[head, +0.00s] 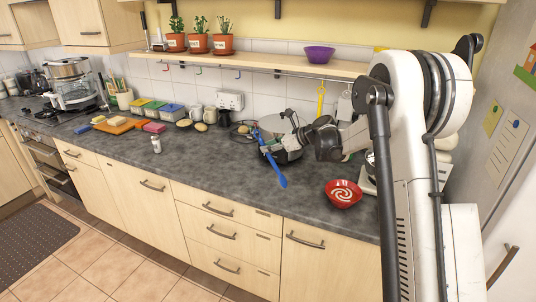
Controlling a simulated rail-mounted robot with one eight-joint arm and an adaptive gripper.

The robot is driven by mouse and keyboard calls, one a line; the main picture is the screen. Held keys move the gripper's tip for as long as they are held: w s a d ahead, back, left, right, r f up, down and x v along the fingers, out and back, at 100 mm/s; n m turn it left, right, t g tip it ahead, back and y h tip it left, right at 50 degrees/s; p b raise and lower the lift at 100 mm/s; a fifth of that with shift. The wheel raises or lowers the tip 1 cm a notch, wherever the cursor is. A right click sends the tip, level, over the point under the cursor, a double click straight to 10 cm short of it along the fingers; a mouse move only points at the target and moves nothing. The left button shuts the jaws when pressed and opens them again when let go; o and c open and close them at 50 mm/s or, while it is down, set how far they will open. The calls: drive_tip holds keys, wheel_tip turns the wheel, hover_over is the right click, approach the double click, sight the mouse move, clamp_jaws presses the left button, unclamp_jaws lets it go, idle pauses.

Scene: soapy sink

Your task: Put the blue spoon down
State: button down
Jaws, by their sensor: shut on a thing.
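The blue spoon (277,170) is in the head view, right of centre, tilted over the front of a dark, round pot or basin. Its wide blue end points down toward the front of the counter (227,168). My gripper (272,143) is at the spoon's upper end and shut on it. The gripper is small in the picture, so the exact hold on the handle is hard to see. I cannot tell whether the spoon's low end touches the counter.
A red bowl with a white swirl (343,193) stands to the right on the counter. A purple bowl (319,54) and potted plants (198,42) are on the shelf above. A small white shaker (156,145) stands left. The counter's middle is clear.

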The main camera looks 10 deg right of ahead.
sight(270, 154)
drive_tip(key=shift+f+p, duration=0.35)
drive_tip(key=shift+f, duration=1.45)
